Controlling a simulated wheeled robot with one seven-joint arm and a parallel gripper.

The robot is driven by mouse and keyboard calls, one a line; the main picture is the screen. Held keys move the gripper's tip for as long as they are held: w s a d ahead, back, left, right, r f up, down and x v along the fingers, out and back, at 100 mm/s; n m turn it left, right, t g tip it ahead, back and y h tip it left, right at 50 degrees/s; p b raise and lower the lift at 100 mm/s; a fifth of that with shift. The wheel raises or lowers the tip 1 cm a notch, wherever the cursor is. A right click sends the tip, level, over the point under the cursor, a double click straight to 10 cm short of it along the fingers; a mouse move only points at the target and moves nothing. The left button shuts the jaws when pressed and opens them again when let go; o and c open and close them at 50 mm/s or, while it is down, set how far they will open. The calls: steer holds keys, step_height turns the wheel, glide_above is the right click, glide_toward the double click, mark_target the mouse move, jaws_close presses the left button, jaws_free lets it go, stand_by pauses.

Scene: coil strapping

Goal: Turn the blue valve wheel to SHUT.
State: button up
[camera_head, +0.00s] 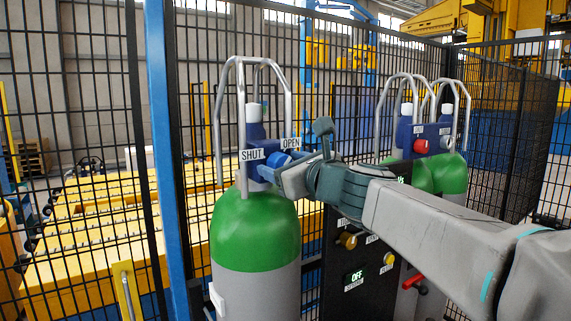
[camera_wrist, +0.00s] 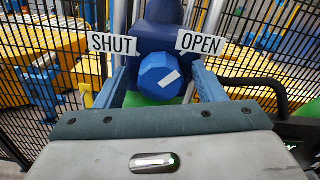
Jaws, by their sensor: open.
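The blue valve wheel (camera_wrist: 158,72) is a faceted knob on a dark blue valve body (camera_wrist: 162,30); a white stripe on its face slants up to the right, toward the OPEN sign. The SHUT sign (camera_wrist: 112,44) is at its upper left and the OPEN sign (camera_wrist: 201,43) at its upper right. My gripper (camera_wrist: 160,76) is open, with one blue finger on each side of the wheel and a visible gap at each side. In the head view, my gripper (camera_head: 270,173) reaches the valve atop the green-shouldered cylinder (camera_head: 254,232), hiding part of the wheel (camera_head: 277,160).
A metal guard hoop (camera_head: 241,110) stands around the valve. More green cylinders (camera_head: 452,176) with a red knob (camera_head: 421,147) stand to the right. A dark control panel (camera_head: 350,265) lies below my arm. Black mesh fence (camera_head: 95,110) and a blue post (camera_head: 163,140) are at the left.

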steer(key=c, duration=1)
steer(key=shift+o, duration=0.2)
steer(key=n+b, duration=1.1)
steer(key=n, duration=0.2)
steer(key=n+b, duration=0.6)
steer(key=shift+s+a+f+n+b, duration=0.1)
steer(key=shift+f+n+b, duration=0.2)
steer(key=shift+f+n, duration=0.1)
steer(key=shift+r, duration=0.1)
